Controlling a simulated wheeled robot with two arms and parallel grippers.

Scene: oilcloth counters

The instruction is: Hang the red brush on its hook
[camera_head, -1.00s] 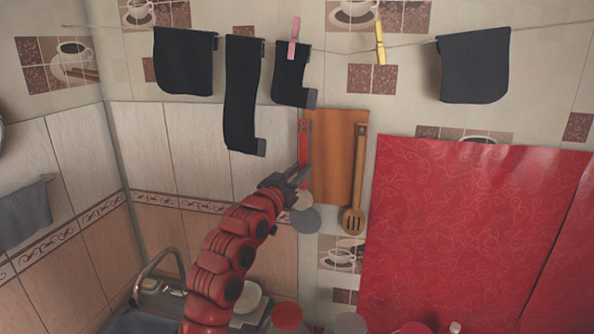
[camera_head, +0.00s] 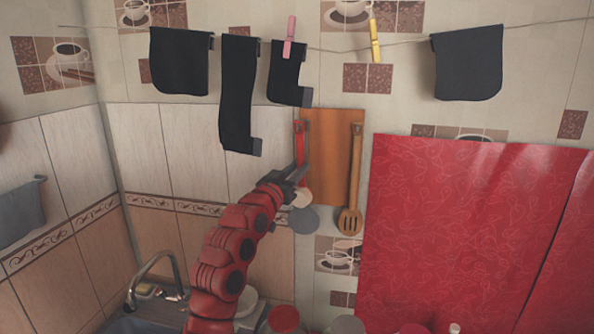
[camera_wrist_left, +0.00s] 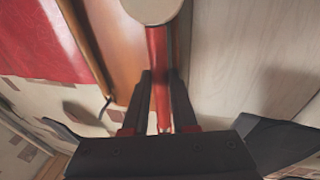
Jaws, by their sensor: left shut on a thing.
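The red brush has a red handle (camera_head: 299,142) and a round cream head (camera_head: 303,197). It is close to upright, head down, in front of the wall at the left edge of the wooden board. My left gripper (camera_head: 299,172) is shut on the handle. In the left wrist view the handle (camera_wrist_left: 158,70) runs between the two fingers (camera_wrist_left: 160,105), and the cream head (camera_wrist_left: 150,8) is at the top edge. I cannot make out the hook, or whether the handle's upper end touches one. My right gripper is not in view.
A wooden board (camera_head: 332,160) and a slotted spatula (camera_head: 349,215) hang just right of the brush. Dark cloths (camera_head: 240,95) hang from a line above. A red oilcloth sheet (camera_head: 460,230) covers the right. A sink tap (camera_head: 155,270) and red lid (camera_head: 284,319) are below.

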